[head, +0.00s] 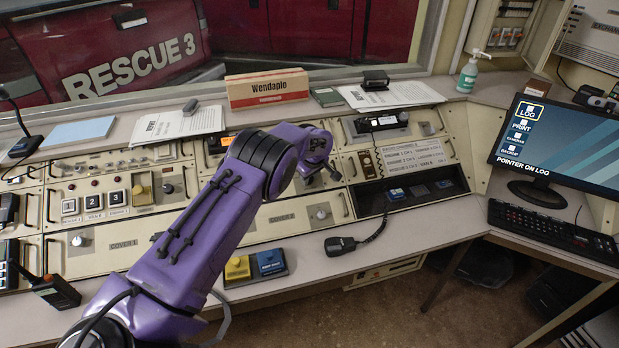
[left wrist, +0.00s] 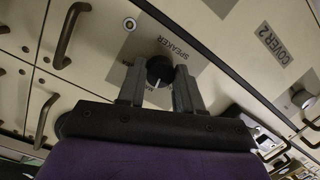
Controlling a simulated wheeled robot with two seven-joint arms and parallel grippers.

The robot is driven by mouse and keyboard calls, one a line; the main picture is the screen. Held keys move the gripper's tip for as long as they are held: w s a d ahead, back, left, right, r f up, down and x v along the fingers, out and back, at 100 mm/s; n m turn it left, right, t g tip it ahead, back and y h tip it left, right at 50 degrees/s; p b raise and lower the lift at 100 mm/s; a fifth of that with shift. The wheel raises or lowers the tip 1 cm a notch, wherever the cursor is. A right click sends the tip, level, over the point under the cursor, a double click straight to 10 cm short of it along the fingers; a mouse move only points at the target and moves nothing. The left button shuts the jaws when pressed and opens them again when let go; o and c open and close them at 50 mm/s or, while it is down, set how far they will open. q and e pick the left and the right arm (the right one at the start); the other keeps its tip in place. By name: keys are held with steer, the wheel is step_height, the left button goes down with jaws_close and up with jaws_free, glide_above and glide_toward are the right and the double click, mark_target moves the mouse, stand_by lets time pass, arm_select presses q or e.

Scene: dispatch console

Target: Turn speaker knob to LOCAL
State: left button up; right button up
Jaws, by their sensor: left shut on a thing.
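The speaker knob (left wrist: 159,70) is a round black knob on a cream panel with a grey SPEAKER label beside it. In the left wrist view it sits between the two grey fingers of my left gripper (left wrist: 159,86), which is shut on it. A short white mark shows on the knob's edge nearest the gripper. Small lettering near it is partly hidden and I cannot read it fully. In the head view my purple left arm reaches over the console to the gripper (head: 325,174), and I cannot make out the knob there. My right gripper is out of view.
In the left wrist view, a dark handle (left wrist: 72,35) and a small round lock (left wrist: 129,23) flank the knob's panel.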

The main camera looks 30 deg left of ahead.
arm_select(q)
steer(key=n, duration=0.4)
steer(key=shift+t+h, duration=0.3)
steer(key=n+t, duration=0.1)
steer(key=n, duration=0.4)
steer(key=shift+s, duration=0.1)
stand_by(0.4)
steer(key=o, duration=0.8)
steer(key=shift+f, duration=0.1)
steer(key=shift+c, duration=0.2)
steer(key=b+v, duration=0.1)
steer(key=v, duration=0.9)
steer(key=shift+r+b, duration=0.25)
steer(key=shift+b, duration=0.05)
steer(key=shift+d, duration=0.1)
